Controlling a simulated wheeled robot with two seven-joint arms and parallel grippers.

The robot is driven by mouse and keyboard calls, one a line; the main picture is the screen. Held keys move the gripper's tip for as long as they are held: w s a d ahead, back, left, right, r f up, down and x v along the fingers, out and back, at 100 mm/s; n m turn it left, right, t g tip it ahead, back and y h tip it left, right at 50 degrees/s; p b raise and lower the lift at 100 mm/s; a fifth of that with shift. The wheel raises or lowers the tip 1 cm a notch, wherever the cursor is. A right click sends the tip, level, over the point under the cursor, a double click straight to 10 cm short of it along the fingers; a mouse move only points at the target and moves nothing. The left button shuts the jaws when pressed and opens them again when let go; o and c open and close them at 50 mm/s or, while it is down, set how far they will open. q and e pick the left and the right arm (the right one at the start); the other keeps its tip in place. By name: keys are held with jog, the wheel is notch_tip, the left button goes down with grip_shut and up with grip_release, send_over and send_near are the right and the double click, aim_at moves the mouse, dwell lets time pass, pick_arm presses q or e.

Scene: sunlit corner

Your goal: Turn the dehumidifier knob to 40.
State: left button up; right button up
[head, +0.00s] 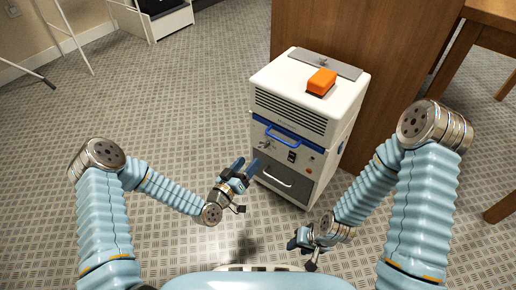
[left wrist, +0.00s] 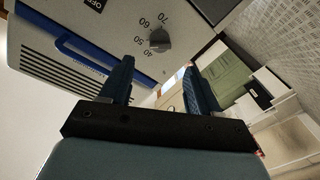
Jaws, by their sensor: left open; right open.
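The dehumidifier (head: 294,85) is a white upright box with a blue stripe and stands on the floor in the middle of the head view. Its small grey knob (left wrist: 159,39) shows in the left wrist view, with 40, 50, 60 and 70 printed around it. I cannot tell which number its pointer marks. My left gripper (head: 246,165) is open and empty in front of the knob side of the front panel. In the left wrist view its two fingers (left wrist: 160,64) point toward the knob and look apart from it. My right gripper (head: 301,243) is open and empty, low in front of the unit.
An orange block (head: 321,81) lies on top of the unit. The front has a blue handle (head: 284,136), a dark lower panel with a pale handle (head: 277,178), and switches. A brown wooden cabinet (head: 350,40) stands close behind.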

aim_at(261, 147)
pick_arm(q)
jog(key=x, duration=0.8)
jog(key=shift+w+d, duration=0.15)
jog(key=shift+w, duration=0.05)
jog(key=c, duration=1)
jog(key=shift+f+b, duration=0.1)
jog(key=shift+b, duration=0.2)
jog(key=shift+n+g+b, duration=0.3)
jog(key=shift+n+b, duration=3.1)
jog(key=shift+n, duration=1.3)
